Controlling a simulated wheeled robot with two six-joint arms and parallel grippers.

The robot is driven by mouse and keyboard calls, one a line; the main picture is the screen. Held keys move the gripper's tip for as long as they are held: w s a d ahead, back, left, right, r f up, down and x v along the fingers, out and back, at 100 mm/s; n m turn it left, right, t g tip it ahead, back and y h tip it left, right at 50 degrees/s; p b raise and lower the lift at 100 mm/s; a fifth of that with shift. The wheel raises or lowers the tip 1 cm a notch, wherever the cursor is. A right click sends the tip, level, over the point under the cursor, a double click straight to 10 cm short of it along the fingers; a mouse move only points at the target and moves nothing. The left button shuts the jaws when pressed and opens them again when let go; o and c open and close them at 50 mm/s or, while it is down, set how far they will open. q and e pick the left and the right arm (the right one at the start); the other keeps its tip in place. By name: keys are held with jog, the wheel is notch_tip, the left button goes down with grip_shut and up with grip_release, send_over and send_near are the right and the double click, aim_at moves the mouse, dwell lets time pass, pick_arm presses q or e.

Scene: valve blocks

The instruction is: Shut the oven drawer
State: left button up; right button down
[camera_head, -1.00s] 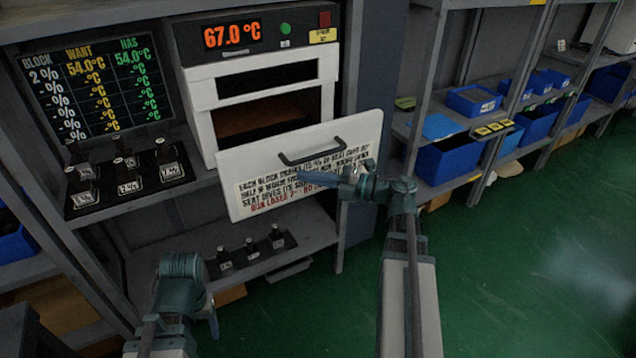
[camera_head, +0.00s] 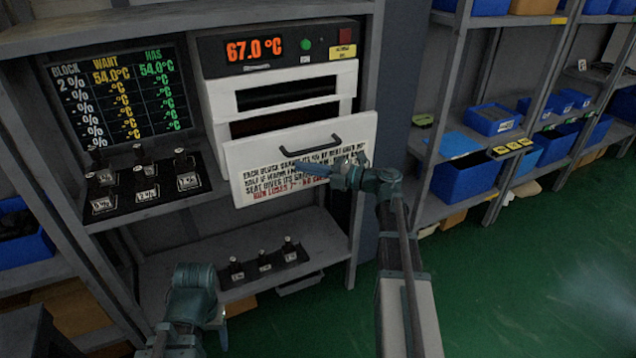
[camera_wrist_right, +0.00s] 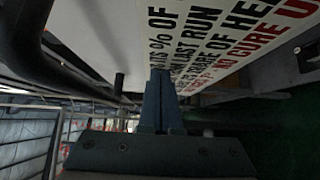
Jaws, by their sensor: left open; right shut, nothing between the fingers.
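The white oven (camera_head: 215,100) stands in the shelf unit, its display reading 67.0 °C. Its drawer has a white lettered front (camera_head: 240,160) with a black bar handle (camera_head: 310,151). The front still stands out from the oven body, with a dark gap above it. My right gripper (camera_head: 318,170) is shut and empty against or very near the drawer front, below the handle. In the right wrist view its fingers (camera_wrist_right: 160,95) point at the lettered panel; exact contact is hard to tell. My left gripper (camera_head: 222,332) is low at the left, away from the drawer, its fingers mostly hidden.
A board (camera_head: 118,95) with WANT and HAS columns stands left of the oven. Several valve blocks sit on a black tray (camera_head: 130,205), others on a lower strip (camera_head: 264,264). Shelves with blue bins (camera_head: 465,176) stand right. Green floor is open at the lower right.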

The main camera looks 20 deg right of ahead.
jog(key=w, duration=1.2)
jog(key=shift+a, duration=0.2)
jog(key=shift+w, duration=0.3)
jog(key=shift+r, duration=0.1)
